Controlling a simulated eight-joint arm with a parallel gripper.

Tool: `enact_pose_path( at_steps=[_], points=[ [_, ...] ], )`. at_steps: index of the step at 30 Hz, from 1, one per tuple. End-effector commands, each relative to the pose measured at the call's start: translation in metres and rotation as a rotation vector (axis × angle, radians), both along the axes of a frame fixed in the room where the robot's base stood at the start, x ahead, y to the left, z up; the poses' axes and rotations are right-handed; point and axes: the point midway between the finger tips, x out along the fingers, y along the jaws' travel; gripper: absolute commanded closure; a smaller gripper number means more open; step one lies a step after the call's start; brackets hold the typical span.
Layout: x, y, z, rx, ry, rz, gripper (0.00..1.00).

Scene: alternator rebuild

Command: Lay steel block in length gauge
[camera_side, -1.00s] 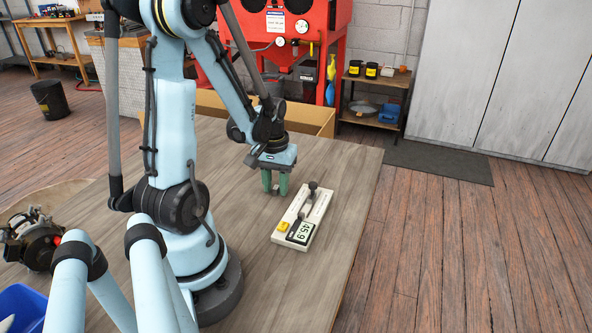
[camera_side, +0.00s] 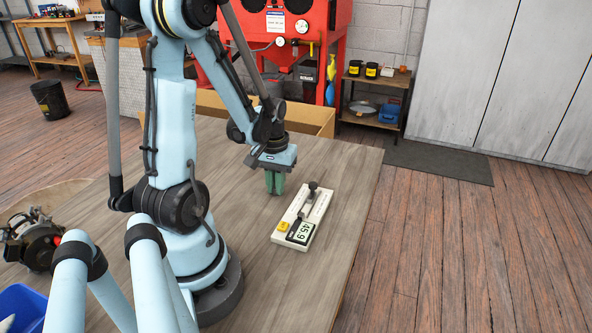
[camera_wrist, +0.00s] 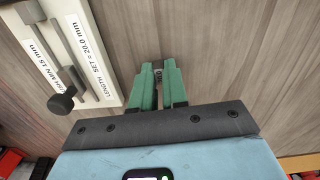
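The length gauge (camera_side: 318,209) is a cream-coloured board on the table, with a dark-knobbed slide, a yellow button and a display reading about 45.9. In the wrist view the gauge (camera_wrist: 112,22) is at upper left, with printed labels. My gripper (camera_side: 275,191) is just left of the gauge, its green fingers pointing down at the table. In the wrist view my gripper (camera_wrist: 159,70) is closed to a narrow gap, with a small grey piece, seemingly the steel block (camera_wrist: 159,73), between the fingertips. The fingers hide most of it.
The wooden table (camera_side: 345,165) is clear around the gauge. A cardboard box (camera_side: 312,117) stands beyond the table's far edge. An alternator-like part (camera_side: 38,240) and a blue bin (camera_side: 22,305) are at far left.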

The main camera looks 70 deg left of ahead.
Motion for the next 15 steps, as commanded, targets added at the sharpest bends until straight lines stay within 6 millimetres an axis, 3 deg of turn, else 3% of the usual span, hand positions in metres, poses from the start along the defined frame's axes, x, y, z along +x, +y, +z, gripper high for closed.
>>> enact_pose_path(
  at_steps=[3,15],
  points=[
    [0.0,0.0,0.0,0.0,0.0,0.0,1.0],
    [0.0001,0.0001,0.0032,0.0,0.0,0.0,1.0]
  ],
)
